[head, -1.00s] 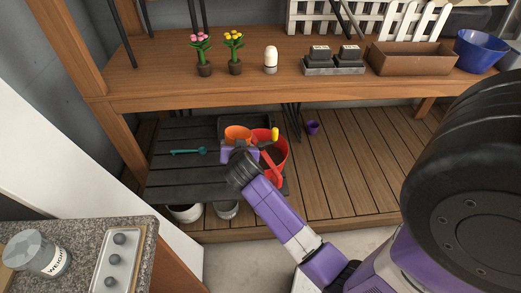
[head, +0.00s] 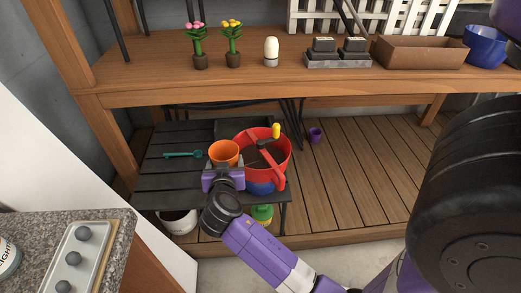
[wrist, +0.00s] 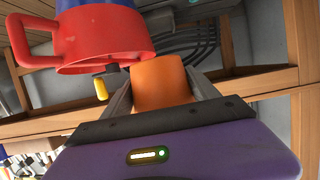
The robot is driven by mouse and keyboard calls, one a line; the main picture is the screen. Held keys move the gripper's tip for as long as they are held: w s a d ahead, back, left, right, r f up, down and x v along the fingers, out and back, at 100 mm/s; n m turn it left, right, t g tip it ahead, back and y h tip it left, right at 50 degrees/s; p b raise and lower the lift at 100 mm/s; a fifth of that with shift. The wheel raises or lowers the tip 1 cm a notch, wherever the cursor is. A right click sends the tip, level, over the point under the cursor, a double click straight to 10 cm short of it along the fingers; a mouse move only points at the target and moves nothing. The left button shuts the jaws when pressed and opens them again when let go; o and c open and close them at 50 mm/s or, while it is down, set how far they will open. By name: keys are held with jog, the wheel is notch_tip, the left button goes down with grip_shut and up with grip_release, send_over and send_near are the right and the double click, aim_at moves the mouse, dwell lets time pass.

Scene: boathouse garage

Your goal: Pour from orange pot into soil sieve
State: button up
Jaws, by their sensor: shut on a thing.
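The orange pot (head: 224,151) is upright or nearly so in the head view, just left of the soil sieve. My gripper (head: 223,172) is shut on the orange pot; in the wrist view the pot (wrist: 160,82) sits between the two fingers. The soil sieve (head: 282,163) is red with a side handle and a crank with a yellow knob (head: 276,130). It rests on a blue container (head: 260,188) on the dark slatted bench. The sieve also shows in the wrist view (wrist: 100,40), to the left of the pot. The pot's contents cannot be made out.
The dark slatted bench (head: 165,172) holds a teal trowel (head: 182,154). A purple cup (head: 315,135) stands on the wooden deck to the right. The wooden shelf (head: 150,82) above carries flowers and a planter box (head: 418,52). A granite counter (head: 118,240) is at the lower left.

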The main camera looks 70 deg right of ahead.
aim_at(225, 150)
jog(key=shift+r+p, duration=1.05)
jog(key=shift+r, duration=0.55)
jog(key=shift+f, duration=0.1)
